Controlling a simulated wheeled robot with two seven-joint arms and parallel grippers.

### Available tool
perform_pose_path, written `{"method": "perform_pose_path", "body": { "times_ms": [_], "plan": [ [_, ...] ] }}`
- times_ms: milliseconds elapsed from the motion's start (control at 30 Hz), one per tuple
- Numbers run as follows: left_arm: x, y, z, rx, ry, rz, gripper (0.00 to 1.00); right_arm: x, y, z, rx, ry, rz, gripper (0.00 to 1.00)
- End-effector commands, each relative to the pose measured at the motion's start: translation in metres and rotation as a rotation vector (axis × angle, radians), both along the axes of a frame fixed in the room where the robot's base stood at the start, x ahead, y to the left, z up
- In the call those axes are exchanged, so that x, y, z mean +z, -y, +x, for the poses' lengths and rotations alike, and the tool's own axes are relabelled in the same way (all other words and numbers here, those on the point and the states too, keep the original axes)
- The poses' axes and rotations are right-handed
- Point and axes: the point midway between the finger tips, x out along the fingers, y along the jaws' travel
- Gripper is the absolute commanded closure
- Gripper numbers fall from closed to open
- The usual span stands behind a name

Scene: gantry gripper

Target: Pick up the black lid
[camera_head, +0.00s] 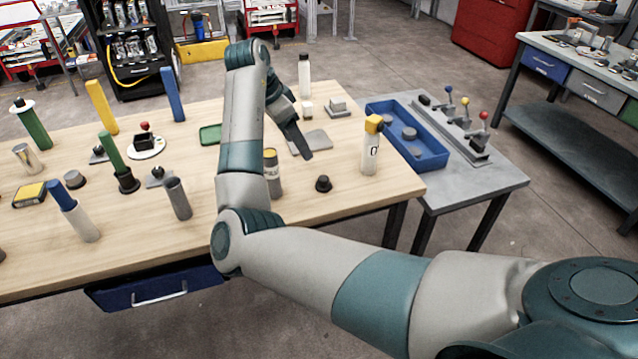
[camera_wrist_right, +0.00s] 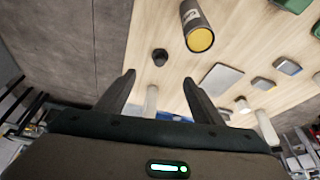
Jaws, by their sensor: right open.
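A small round black lid (camera_head: 323,184) lies on the wooden table near its front right edge. In the right wrist view the black lid (camera_wrist_right: 160,57) shows just beyond the gap between my fingertips, and nothing touches it. My right gripper (camera_head: 307,157) points down over the table, behind the lid in the head view. In the right wrist view its two fingers (camera_wrist_right: 158,77) are spread apart with nothing between them. My left gripper is not in view.
A grey can with a yellow top (camera_head: 271,168) stands close left of the lid. A white bottle with a yellow cap (camera_head: 371,150) stands to its right. A grey plate (camera_head: 314,141) lies behind. A blue tray (camera_head: 432,160) sits on the side table.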

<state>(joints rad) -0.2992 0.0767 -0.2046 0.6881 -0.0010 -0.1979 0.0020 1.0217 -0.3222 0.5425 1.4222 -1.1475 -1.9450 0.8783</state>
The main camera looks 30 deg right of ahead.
Motion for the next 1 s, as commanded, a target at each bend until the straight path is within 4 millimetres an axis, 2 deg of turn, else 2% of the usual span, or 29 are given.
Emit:
{"method": "perform_pose_path", "body": {
  "times_ms": [200,467,733,1000],
  "plan": [
    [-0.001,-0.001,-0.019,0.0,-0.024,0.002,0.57,0.001,0.0,0.0,0.0,0.0,0.0,0.39],
    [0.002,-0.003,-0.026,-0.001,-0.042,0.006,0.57,-0.01,0.005,-0.001,-0.001,-0.002,-0.001,0.39],
    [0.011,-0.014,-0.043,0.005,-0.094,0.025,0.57,-0.048,0.021,-0.002,0.0,-0.003,0.0,0.39],
    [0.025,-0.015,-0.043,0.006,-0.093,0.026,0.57,-0.091,0.039,-0.002,0.001,-0.003,0.0,0.39]
  ]
}}
